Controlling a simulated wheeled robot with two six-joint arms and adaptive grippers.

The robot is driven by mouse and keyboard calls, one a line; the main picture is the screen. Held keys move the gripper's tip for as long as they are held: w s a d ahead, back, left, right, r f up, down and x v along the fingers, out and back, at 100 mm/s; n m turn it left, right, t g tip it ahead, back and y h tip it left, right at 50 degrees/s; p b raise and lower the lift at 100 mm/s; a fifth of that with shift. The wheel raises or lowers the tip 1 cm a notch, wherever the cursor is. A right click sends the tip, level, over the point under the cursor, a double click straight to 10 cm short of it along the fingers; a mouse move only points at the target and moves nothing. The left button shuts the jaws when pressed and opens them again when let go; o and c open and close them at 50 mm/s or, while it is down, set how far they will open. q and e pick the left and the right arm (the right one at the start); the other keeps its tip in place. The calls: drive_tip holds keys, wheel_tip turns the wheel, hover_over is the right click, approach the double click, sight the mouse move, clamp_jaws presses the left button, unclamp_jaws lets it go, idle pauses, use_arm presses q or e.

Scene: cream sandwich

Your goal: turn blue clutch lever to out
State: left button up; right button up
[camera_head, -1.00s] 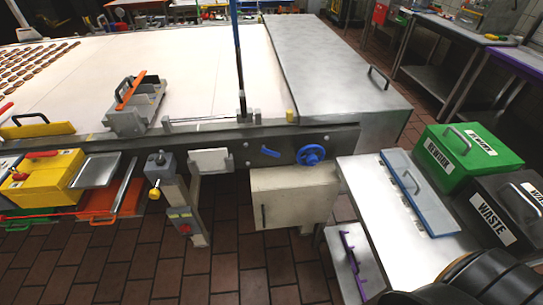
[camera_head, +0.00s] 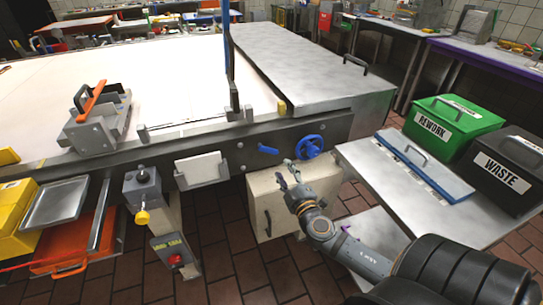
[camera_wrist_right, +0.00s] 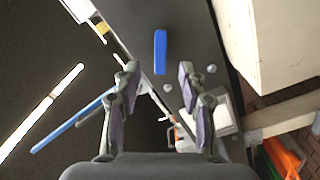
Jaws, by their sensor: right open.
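The blue clutch lever (camera_head: 268,150) sits on the dark side rail of the conveyor, left of a blue handwheel (camera_head: 309,147). In the head view it lies close to level, tilting slightly down to the right. In the right wrist view the lever (camera_wrist_right: 160,52) stands upright in the picture, ahead of and between the fingers. My right gripper (camera_head: 287,174) is below and slightly right of the lever, apart from it. In the wrist view the right gripper (camera_wrist_right: 158,80) is open with nothing between its fingers. My left gripper is not in view.
A cream box (camera_head: 262,204) hangs under the rail by my right arm. A white plate (camera_head: 202,169) and a grey control box (camera_head: 143,187) are to the left. A steel table (camera_head: 365,160) with green and black bins stands right.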

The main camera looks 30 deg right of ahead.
sight(273, 152)
drive_tip(key=p+x, duration=0.1)
drive_tip(key=x, duration=0.8)
drive_tip(key=shift+w+p, duration=0.4)
clamp_jaws()
